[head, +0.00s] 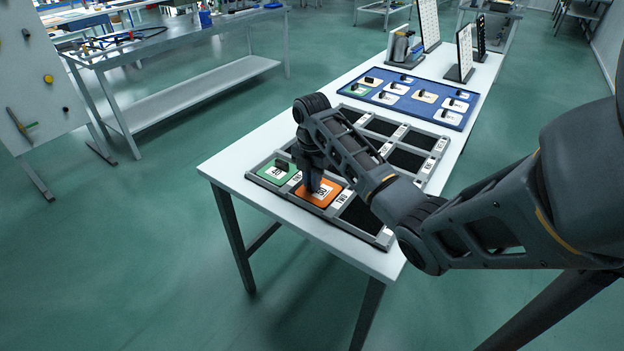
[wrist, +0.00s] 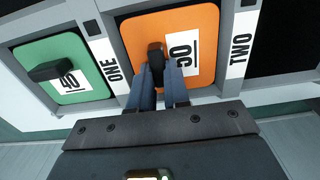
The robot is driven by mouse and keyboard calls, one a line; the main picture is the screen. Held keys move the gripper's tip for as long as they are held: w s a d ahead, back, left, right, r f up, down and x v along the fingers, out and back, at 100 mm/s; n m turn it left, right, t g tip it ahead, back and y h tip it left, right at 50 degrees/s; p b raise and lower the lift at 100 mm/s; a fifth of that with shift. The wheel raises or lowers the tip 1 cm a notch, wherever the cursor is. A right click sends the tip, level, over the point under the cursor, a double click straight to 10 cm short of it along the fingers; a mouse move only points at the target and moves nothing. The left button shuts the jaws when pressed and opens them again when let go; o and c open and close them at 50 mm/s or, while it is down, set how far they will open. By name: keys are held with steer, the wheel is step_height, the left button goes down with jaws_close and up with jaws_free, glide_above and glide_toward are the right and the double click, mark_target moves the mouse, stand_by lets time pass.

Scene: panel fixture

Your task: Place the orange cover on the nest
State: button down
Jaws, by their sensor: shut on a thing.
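The orange cover (head: 323,203) has a black upright handle and a white label with dark print. It also shows in the wrist view (wrist: 207,52). My gripper (head: 314,187) is shut on its handle, with both fingers (wrist: 161,78) closed around it from the near side. The cover lies over a compartment at the near end of the grey fixture (head: 380,239), between the strips marked ONE (wrist: 112,68) and TWO (wrist: 240,48). It looks roughly flat and lined up with the compartment. I cannot tell whether it rests on the nest or hangs slightly above it. The nest beneath is hidden.
A green cover (head: 268,176) with a black handle sits in the compartment left of the orange one. The other compartments look dark and empty. Behind is a blue tray (head: 437,115) of white, green and other covers. Upright panels (head: 465,52) stand farther back.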

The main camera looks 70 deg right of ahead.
steer(key=c, duration=1.6)
jaws_free()
steer(key=shift+f, duration=0.1)
steer(key=o, duration=0.5)
step_height(320, 180, up, 12)
steer(key=p, duration=0.2)
steer(key=shift+p, duration=0.35)
